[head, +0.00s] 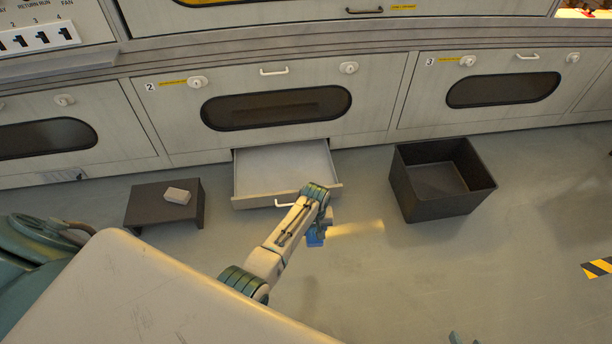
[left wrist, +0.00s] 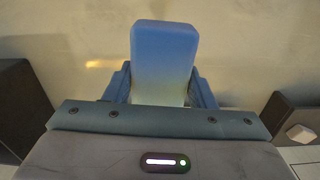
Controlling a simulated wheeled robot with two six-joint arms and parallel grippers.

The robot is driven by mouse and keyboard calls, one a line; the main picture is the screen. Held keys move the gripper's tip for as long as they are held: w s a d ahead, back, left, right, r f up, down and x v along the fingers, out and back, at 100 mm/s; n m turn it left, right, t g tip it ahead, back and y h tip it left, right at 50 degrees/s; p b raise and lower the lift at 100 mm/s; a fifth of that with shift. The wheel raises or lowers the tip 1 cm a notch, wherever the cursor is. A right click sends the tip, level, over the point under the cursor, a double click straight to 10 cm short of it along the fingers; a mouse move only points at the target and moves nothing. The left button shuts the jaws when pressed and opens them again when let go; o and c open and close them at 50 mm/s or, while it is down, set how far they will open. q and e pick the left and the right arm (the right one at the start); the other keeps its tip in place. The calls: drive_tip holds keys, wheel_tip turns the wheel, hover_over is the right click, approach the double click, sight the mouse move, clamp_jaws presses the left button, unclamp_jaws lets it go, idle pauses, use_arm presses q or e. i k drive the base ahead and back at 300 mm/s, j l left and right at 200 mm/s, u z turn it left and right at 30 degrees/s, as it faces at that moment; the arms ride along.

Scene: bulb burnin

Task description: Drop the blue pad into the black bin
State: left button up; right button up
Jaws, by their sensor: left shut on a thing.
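The blue pad (left wrist: 164,58) is between the fingers of my left gripper (left wrist: 160,88) in the left wrist view, and the gripper is shut on it. In the head view the blue pad (head: 315,238) shows as a small blue patch below the left gripper (head: 318,228), in front of the open drawer and left of the bin. The black bin (head: 445,208) stands on the floor to the right, open at the top, and its visible inside looks empty. A dark wall at the left edge of the wrist view looks like the bin (left wrist: 22,105). My right gripper is not clearly seen.
An open, empty drawer (head: 283,168) juts from the cabinet behind my left arm. A low dark stand (head: 145,205) with a pale block (head: 177,195) is at the left; the block also shows in the wrist view (left wrist: 300,133). Floor between gripper and bin is clear.

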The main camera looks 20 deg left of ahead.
sight(430, 186)
drive_tip(key=i+l+z, duration=0.15)
drive_tip(key=i+z, duration=0.15)
drive_tip(key=i, duration=0.55)
drive_tip(key=i+z, duration=0.3)
drive_tip(key=i, duration=0.55)
